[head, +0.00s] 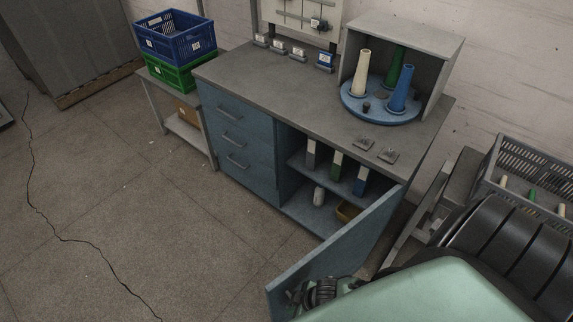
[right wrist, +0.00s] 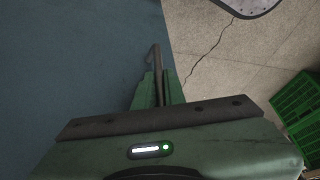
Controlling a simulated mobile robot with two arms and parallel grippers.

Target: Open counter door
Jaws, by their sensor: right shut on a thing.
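The blue counter door (head: 340,243) stands wide open, swung out from the right part of the counter (head: 245,135). The same door fills the left of the right wrist view (right wrist: 75,60). My right gripper (head: 297,294) is at the door's free edge, partly hidden by my arm. In the right wrist view, its fingers (right wrist: 154,90) are shut on the door handle (right wrist: 154,58), a thin grey bar. My left gripper is in neither view.
A grey crate (head: 512,165) stands on a rack at the right. Blue (head: 178,45) and green (head: 187,78) crates are stacked at the left. The floor (head: 130,200) in front is clear.

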